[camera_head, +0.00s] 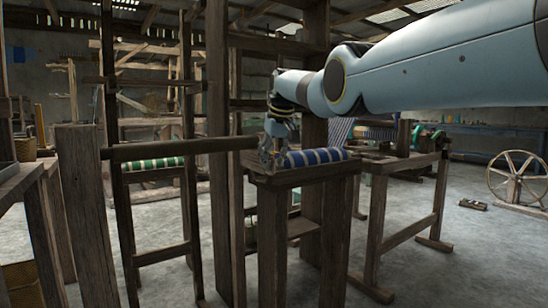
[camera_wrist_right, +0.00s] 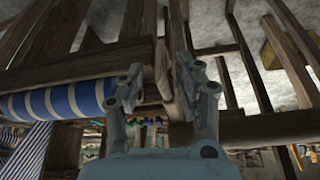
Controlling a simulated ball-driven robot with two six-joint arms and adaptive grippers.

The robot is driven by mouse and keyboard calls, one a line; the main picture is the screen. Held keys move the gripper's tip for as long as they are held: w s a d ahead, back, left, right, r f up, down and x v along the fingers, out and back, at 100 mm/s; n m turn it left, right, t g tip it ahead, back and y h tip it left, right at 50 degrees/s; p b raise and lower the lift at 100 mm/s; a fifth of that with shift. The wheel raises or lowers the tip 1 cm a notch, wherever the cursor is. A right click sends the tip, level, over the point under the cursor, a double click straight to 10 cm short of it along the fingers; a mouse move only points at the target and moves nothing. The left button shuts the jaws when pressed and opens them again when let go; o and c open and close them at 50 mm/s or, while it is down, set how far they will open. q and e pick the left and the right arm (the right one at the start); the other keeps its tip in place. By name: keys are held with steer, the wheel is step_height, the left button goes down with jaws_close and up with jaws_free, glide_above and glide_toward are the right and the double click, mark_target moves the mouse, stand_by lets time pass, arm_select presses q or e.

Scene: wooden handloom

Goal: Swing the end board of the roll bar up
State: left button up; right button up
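A dark wooden roll bar (camera_head: 180,147) runs level across the head view from a broad upright board (camera_head: 86,205) to near my right gripper (camera_head: 277,145). In the right wrist view the bar (camera_wrist_right: 270,127) comes in from the right. There my right gripper (camera_wrist_right: 164,72) has its two fingers spread. A narrow wooden board (camera_wrist_right: 180,85) shows between the fingers, close to the right one; it looks like the end board. I cannot tell whether a finger touches it. In the head view the gripper hides this end of the bar. My left gripper is out of view.
A blue-and-white striped cloth roll (camera_head: 318,157) lies on a wooden stand (camera_head: 310,178) right beside my right gripper. A thick loom post (camera_head: 218,190) rises just left of it. A green-striped roll (camera_head: 152,164) sits behind. The floor (camera_head: 440,280) at right is mostly clear.

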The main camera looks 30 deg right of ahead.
steer(key=shift+r, duration=0.1)
steer(key=v, duration=1.1)
steer(key=shift+r, duration=0.4)
steer(key=shift+s, duration=0.15)
